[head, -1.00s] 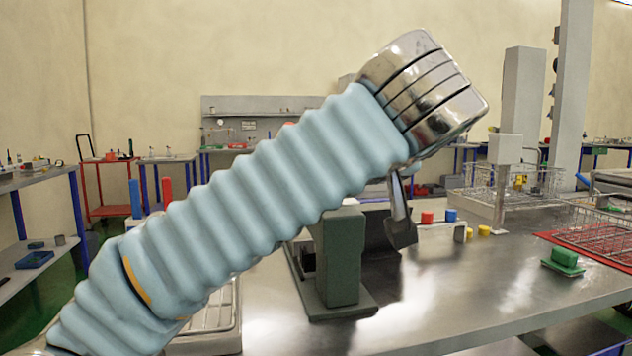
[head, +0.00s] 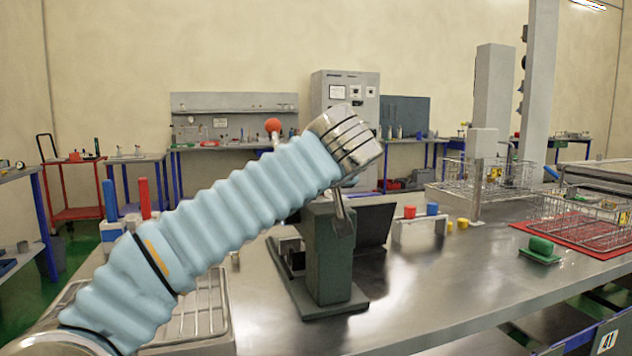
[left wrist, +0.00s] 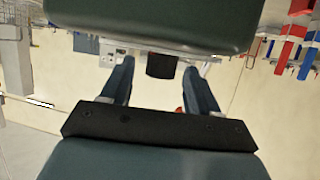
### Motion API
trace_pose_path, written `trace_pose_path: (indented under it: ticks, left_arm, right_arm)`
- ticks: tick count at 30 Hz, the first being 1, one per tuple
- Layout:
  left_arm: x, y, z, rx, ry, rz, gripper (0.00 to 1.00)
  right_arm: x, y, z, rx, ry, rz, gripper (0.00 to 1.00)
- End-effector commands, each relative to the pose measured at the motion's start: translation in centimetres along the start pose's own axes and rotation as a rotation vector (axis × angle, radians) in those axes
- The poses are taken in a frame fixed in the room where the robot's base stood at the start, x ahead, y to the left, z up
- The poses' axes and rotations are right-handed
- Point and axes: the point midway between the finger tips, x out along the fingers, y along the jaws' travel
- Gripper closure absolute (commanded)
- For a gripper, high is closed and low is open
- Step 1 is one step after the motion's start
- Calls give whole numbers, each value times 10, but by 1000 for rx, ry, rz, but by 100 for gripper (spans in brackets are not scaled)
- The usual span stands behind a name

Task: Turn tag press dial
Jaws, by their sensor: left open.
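The dark green press (head: 330,262) stands upright on its flat base on the metal bench, in the middle of the head view. A red ball (head: 272,125) on a pale rod shows above my sleeve. My left arm, in a light blue sleeve with a chrome wrist, crosses in front of the press and hides its upper part. My left gripper (left wrist: 160,75) is open in the left wrist view, its two fingers apart. A small dark block (left wrist: 161,66) shows between the fingertips, beside a large dark green body (left wrist: 150,25). I cannot tell whether this block is the dial. My right gripper is not in view.
A wire tray (head: 205,310) lies left of the press. Red and blue blocks (head: 420,211) stand behind it on the right. A green block (head: 540,249) and wire baskets (head: 590,220) are farther right. The bench front right of the press is clear.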

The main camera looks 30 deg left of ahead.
Motion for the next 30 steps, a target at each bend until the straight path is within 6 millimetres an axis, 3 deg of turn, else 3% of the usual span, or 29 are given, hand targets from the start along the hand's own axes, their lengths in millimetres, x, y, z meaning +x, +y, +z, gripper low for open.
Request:
trace_pose_path:
  ticks: [11, 21, 30]
  left_arm:
    - [6, 0, 0, -1, 0, -1, 41]
    - [6, 0, 0, 0, 0, -1, 93]
    - [6, -1, 1, 11, 1, 28, 96]
  right_arm:
    - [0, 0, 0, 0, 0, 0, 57]
    - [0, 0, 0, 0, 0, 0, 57]
    - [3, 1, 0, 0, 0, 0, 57]
